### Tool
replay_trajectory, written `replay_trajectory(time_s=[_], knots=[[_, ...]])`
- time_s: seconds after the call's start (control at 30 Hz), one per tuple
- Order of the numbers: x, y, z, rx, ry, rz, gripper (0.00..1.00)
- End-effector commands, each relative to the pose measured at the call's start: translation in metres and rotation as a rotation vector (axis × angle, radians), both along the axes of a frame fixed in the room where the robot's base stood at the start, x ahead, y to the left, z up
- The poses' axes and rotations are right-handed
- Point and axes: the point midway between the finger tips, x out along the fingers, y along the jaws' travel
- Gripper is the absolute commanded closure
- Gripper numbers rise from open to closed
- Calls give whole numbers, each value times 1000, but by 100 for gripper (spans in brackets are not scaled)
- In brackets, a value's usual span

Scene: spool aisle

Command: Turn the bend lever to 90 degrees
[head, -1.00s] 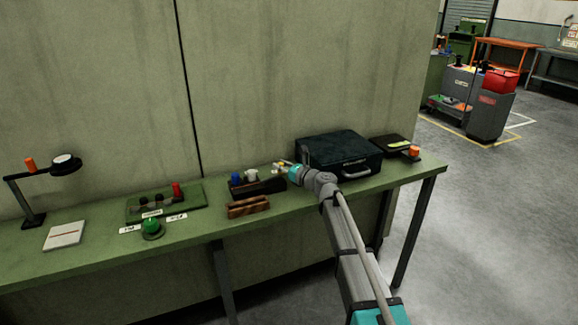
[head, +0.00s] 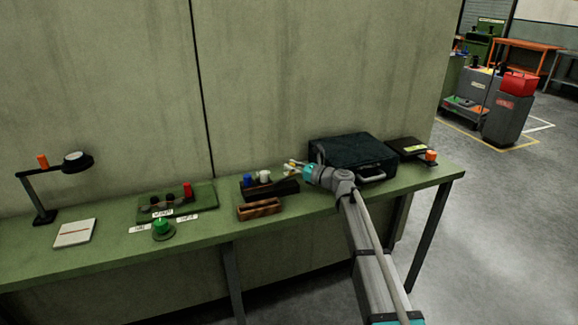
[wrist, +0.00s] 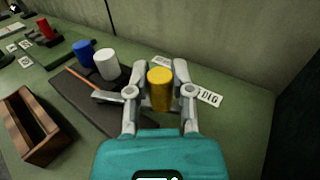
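A red upright handle (head: 188,190) stands on a green board (head: 207,203) left of centre on the bench. It also shows in the wrist view (wrist: 45,29) at the upper left. It may be the bend lever's grip; its angle is too small to read. My gripper (wrist: 161,78) is far to the right of it. Its fingers stand on both sides of a yellow cylinder (wrist: 160,90), with what look like small gaps, so it is open. The cylinder's lower part is partly hidden. A white label (wrist: 209,97) lies beside it.
Blue (wrist: 83,53) and white (wrist: 106,64) cylinders stand on a dark block beside my gripper. A brown wooden holder (head: 259,209) is in front. A green knob (head: 162,228) sits before the board. A black case (head: 352,152) is close on the right.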

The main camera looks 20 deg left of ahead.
Motion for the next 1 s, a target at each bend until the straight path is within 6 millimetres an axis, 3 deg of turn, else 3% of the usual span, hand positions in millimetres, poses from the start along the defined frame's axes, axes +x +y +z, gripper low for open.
replay_trajectory(time_s=[0.03, 0.2, 0.67, 1.0], knots=[[0, 0, 0, -1, -1, -1, 62], [-1, 1, 0, -1, 0, 0, 35], [-2, -1, 0, 0, 0, 1, 35], [-8, -34, 0, -1, 0, -1, 35]])
